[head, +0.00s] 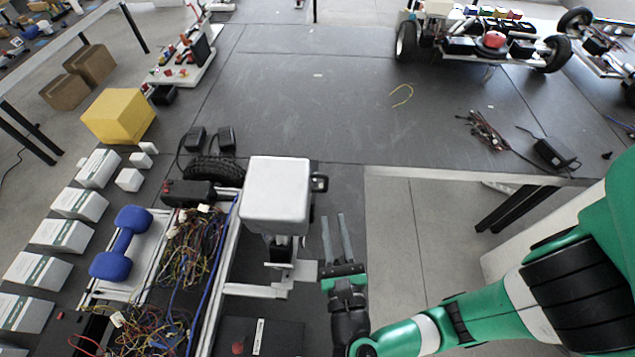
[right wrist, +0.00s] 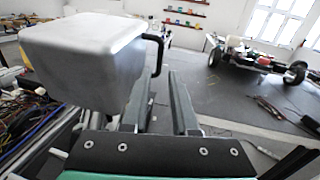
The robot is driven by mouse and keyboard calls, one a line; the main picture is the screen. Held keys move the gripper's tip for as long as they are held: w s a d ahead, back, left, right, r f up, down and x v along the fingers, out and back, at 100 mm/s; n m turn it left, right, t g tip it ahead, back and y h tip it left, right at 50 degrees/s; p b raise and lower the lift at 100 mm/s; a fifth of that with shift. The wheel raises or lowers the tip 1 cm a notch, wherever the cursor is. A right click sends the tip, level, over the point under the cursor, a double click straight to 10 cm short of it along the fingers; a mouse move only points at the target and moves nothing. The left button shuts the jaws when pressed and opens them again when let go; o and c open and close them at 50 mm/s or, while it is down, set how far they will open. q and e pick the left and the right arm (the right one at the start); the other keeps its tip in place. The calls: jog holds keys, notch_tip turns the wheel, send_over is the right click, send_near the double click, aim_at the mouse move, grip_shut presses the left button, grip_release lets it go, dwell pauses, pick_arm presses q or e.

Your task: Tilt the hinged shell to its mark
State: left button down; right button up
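The shell (head: 276,193) is a white rounded box on a bracket at the right side of the robot chassis frame (head: 252,290). It also fills the left of the right wrist view (right wrist: 85,58). A black handle (head: 320,183) sticks out from its right side and also shows in the right wrist view (right wrist: 155,52). My right gripper (head: 334,217) is open and empty, just below the handle in the head view. In the right wrist view its fingers (right wrist: 158,76) point forward with a gap between them. I cannot make out the mark. My left gripper is out of view.
Tangled wires (head: 190,245) and a blue dumbbell (head: 121,243) lie left of the shell. White boxes (head: 62,235) and a yellow box (head: 118,116) stand further left. A wheeled chassis (head: 480,38) stands at the back right. The dark table (head: 300,90) behind the shell is mostly clear.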

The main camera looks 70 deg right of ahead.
aim_at(327, 183)
jog(key=p+x, duration=0.2)
jog(key=x, duration=0.9)
jog(key=shift+w+d+r, duration=0.1)
jog(key=shift+w+d, duration=0.1)
jog(key=shift+d, duration=0.15)
grip_shut()
dwell(0.9)
